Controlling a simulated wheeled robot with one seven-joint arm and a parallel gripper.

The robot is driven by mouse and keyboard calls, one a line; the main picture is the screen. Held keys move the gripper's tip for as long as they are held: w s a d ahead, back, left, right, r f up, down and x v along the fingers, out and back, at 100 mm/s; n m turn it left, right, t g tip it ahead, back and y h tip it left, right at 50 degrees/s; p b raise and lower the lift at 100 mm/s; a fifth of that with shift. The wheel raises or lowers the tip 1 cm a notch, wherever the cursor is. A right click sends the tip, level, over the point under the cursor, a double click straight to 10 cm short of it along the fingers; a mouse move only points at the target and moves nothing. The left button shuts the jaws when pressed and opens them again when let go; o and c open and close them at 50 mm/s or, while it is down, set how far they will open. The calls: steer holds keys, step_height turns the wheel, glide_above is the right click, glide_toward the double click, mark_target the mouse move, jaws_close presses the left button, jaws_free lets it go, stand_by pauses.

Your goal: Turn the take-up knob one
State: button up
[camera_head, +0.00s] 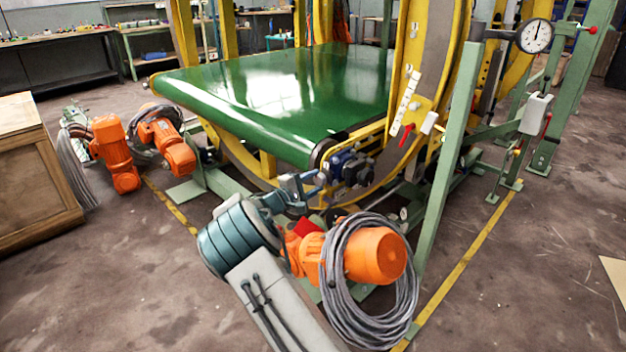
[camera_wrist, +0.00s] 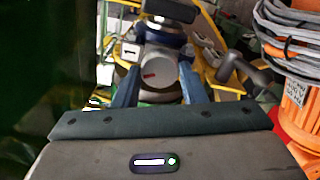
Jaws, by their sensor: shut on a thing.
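The take-up knob (camera_wrist: 158,68) is a round grey knob with a red mark on its face, in the middle of the wrist view. My gripper (camera_wrist: 160,82) has its two blue fingers on either side of the knob and is shut on it. In the head view my gripper (camera_head: 312,184) reaches to the near end of the green conveyor belt (camera_head: 290,92), beside a dark blue fitting (camera_head: 350,167) on the yellow frame. I cannot make out the knob itself clearly in the head view.
An orange motor (camera_head: 376,257) with a coil of grey cable (camera_head: 335,262) lies close to the right of my arm. A green post (camera_head: 452,165) stands further right. More orange motors (camera_head: 115,152) and a wooden crate (camera_head: 35,170) are at the left.

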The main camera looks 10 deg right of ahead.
steer(key=shift+n, duration=0.4)
steer(key=o, duration=1)
steer(key=shift+a, duration=0.1)
steer(key=p+v, duration=0.2)
steer(key=v, duration=1.1)
steer(key=shift+s+a, duration=0.25)
